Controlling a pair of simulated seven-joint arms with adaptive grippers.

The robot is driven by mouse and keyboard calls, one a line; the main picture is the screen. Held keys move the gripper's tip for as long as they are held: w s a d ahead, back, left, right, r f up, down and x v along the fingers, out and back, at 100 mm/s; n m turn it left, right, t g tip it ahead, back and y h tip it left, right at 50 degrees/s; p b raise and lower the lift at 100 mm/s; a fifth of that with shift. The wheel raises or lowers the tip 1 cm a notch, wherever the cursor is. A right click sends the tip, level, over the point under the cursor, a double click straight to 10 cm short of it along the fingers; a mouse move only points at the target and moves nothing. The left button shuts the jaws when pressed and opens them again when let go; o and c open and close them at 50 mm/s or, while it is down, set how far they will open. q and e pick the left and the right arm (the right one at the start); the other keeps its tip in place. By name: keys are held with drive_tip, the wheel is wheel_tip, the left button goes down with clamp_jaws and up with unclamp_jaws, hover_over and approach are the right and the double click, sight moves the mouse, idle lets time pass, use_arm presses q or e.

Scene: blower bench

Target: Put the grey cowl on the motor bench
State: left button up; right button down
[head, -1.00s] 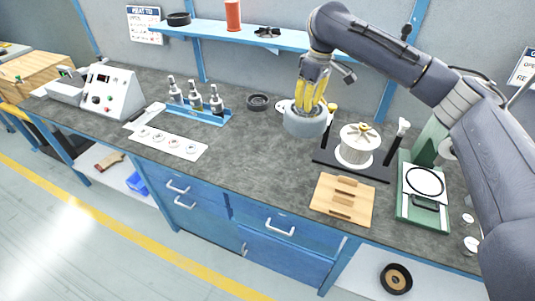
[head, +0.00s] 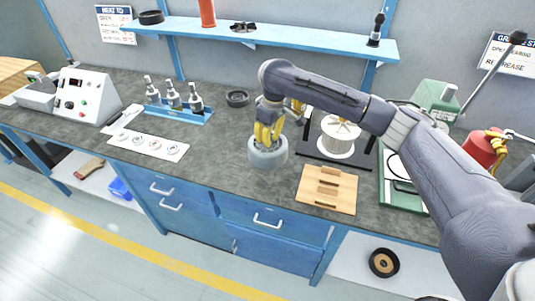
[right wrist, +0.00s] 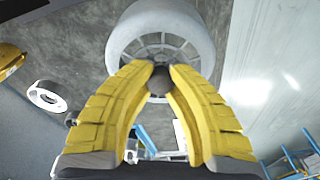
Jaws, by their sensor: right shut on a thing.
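The grey cowl (head: 267,153) is a round grey drum in the middle of the head view. My right gripper (head: 266,134) comes down on it from above, with its yellow fingers closed on its top. In the right wrist view the cowl (right wrist: 165,22) shows a pale rim and a spoked grille, and a small dark knob (right wrist: 160,80) sits between the fingertips. I cannot tell whether the cowl is off the worktop. My left gripper is out of view.
A wooden board (head: 326,189) lies in front of the dark base. A blue rack of bottles (head: 180,113) and a white strip (head: 148,142) are to the left. A green device (head: 403,207) stands right, partly behind my arm.

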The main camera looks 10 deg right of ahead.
drive_tip(key=shift+f, duration=3.85)
drive_tip(key=c, duration=1.4)
unclamp_jaws()
drive_tip(key=shift+f, duration=0.15)
drive_tip(key=r, duration=0.8)
drive_tip(key=s+d+r, duration=0.1)
drive_tip(key=r, duration=0.3)
drive_tip(key=shift+r, duration=0.1)
